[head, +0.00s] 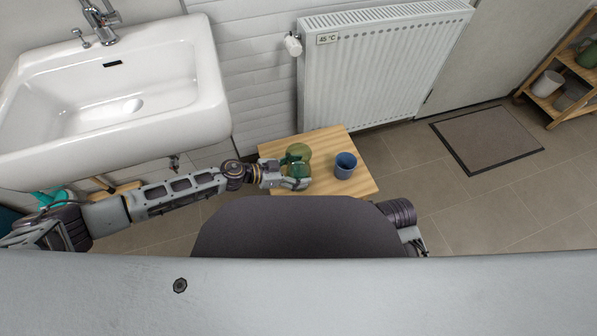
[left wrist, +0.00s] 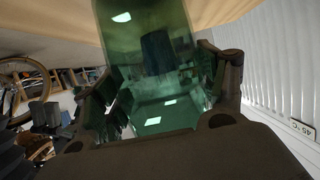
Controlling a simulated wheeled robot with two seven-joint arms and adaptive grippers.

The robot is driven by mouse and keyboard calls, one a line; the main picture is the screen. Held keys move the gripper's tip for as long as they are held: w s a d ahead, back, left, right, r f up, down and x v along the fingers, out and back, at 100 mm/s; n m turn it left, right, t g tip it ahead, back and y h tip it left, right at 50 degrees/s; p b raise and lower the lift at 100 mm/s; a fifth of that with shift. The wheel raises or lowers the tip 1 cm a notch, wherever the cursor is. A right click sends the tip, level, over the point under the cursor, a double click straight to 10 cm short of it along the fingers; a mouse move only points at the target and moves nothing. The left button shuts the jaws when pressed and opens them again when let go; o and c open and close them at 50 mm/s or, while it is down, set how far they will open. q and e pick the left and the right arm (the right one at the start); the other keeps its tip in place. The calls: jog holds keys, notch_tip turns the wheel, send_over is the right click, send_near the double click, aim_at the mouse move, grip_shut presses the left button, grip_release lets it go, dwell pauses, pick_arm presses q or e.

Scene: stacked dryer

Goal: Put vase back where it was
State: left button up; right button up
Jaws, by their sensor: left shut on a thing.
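My left gripper (head: 296,179) is shut on a green see-through glass vase (head: 301,169) over the small wooden table. In the left wrist view the vase (left wrist: 155,60) fills the space between the two fingers (left wrist: 165,95). I cannot tell whether its base touches the table.
The wooden table (head: 330,143) stands before a white radiator (head: 375,70). A white sink (head: 120,90) is at the left, above my left arm. A brown mat (head: 487,138) lies on the floor, and a wooden shelf (head: 555,110) stands at the far right. The table's right front corner is bare.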

dwell(0.4)
pick_arm(q)
jog(key=o, duration=1.7)
jog(key=shift+f, duration=0.1)
jog(key=shift+a, duration=0.1)
jog(key=shift+s+a+r, duration=0.15)
jog(key=shift+a+r, duration=0.25)
jog(key=shift+a, duration=0.1)
jog(key=shift+p+v, duration=1.4)
jog(key=shift+v, duration=3.95)
pick_arm(e)
jog(key=shift+s+d+f+g, duration=0.1)
jog(key=shift+d+f+g, duration=0.1)
jog(key=shift+f, duration=0.8)
jog(key=shift+s+d+f+g, duration=0.1)
jog(key=shift+d+f+g, duration=0.1)
jog(key=shift+f, duration=0.75)
